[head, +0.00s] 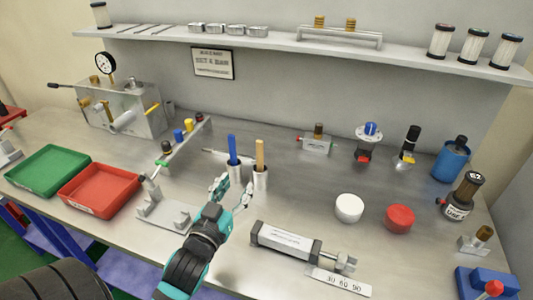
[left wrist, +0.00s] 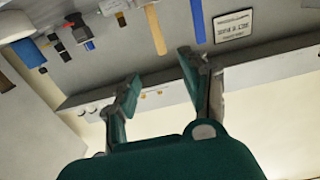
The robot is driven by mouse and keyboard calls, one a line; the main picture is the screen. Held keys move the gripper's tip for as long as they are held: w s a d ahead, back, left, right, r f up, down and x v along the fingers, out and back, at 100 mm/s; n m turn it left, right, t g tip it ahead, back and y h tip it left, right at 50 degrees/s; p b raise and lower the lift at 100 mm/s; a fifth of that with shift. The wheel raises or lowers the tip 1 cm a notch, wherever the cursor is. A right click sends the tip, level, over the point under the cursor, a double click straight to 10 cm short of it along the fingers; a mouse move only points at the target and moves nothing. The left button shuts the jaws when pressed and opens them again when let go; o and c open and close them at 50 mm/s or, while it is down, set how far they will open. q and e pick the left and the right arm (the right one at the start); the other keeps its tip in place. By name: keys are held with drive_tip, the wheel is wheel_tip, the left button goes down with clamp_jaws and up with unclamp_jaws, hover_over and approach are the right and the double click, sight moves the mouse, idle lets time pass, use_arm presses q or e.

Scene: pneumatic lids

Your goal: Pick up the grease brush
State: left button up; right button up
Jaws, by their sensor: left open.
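Two upright handles stand in metal cups near the middle of the bench: a blue handle (head: 232,147) and a wooden handle (head: 260,154). Their lower ends are hidden in the cups, so I cannot tell which is the grease brush. My left gripper (head: 230,191) is open and empty, low in front of the two cups. In the left wrist view, the wooden handle (left wrist: 155,30) and the blue handle (left wrist: 198,21) show beyond the open fingers (left wrist: 160,78). My right gripper is not in view.
A pneumatic cylinder (head: 285,241) lies right of my left arm. A grey bracket (head: 170,214) stands to its left, with red (head: 99,190) and green (head: 48,169) trays farther left. White (head: 349,207) and red (head: 400,218) round lids lie right. A shelf (head: 280,46) runs above.

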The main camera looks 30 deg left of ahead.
use_arm(q)
drive_tip(key=p, duration=0.2)
approach(259, 148)
drive_tip(key=p+x, duration=0.1)
drive_tip(key=x, duration=0.3)
drive_tip(key=shift+a+r, duration=0.1)
drive_tip(key=shift+r, duration=0.05)
drive_tip(key=shift+w+a, duration=0.15)
drive_tip(key=shift+w, duration=0.7)
drive_tip(key=p+x, duration=0.2)
drive_tip(key=x, duration=0.2)
drive_tip(key=shift+w, duration=0.15)
drive_tip(key=shift+w+a+f, duration=0.1)
drive_tip(key=shift+w+f, duration=0.1)
drive_tip(key=shift+w, duration=0.15)
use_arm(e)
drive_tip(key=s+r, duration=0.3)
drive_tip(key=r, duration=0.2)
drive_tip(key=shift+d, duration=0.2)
use_arm(q)
drive_tip(key=shift+s, duration=0.1)
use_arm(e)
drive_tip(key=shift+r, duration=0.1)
